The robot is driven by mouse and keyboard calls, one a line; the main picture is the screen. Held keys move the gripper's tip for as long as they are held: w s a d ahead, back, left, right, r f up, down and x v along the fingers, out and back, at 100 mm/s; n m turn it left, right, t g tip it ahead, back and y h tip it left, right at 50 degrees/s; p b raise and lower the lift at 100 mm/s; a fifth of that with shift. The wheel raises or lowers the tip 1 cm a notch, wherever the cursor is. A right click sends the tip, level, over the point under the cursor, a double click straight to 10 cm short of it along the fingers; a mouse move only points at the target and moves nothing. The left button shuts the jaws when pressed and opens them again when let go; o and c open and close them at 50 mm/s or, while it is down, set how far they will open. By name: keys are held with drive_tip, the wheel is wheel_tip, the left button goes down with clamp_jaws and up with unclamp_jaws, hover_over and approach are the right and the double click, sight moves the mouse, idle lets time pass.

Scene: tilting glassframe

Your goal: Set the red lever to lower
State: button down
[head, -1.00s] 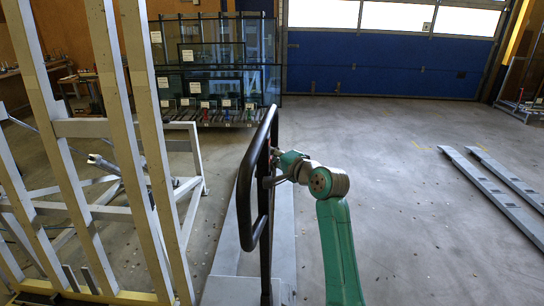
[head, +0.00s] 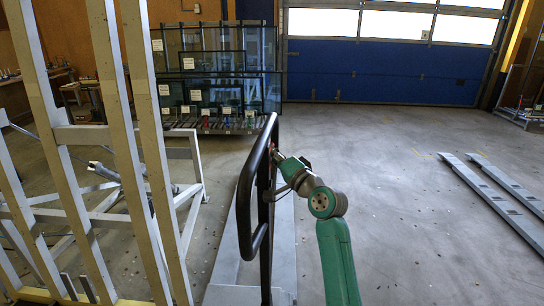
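A small piece of the red lever (head: 272,164) shows in the head view, at the black upright post beside the curved black handle (head: 247,190). Most of the lever is hidden by the post and my gripper, so I cannot tell its exact angle. My gripper (head: 279,162) is at the end of the green arm, just right of the post and very close to the red part. I cannot tell whether it touches it. Its fingers are too small and too hidden to show as open or shut.
A pale tilting frame of tall slats (head: 135,150) fills the left. The black handle and post stand on a grey platform (head: 284,240). A glass rack (head: 215,85) stands at the back. Two grey rails (head: 495,185) lie at right. The floor between is clear.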

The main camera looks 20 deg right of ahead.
drive_tip(key=c, duration=1)
unclamp_jaws()
drive_tip(key=shift+r, duration=0.1)
drive_tip(key=shift+c, duration=0.2)
drive_tip(key=v, duration=1.2)
drive_tip(key=shift+a, duration=0.1)
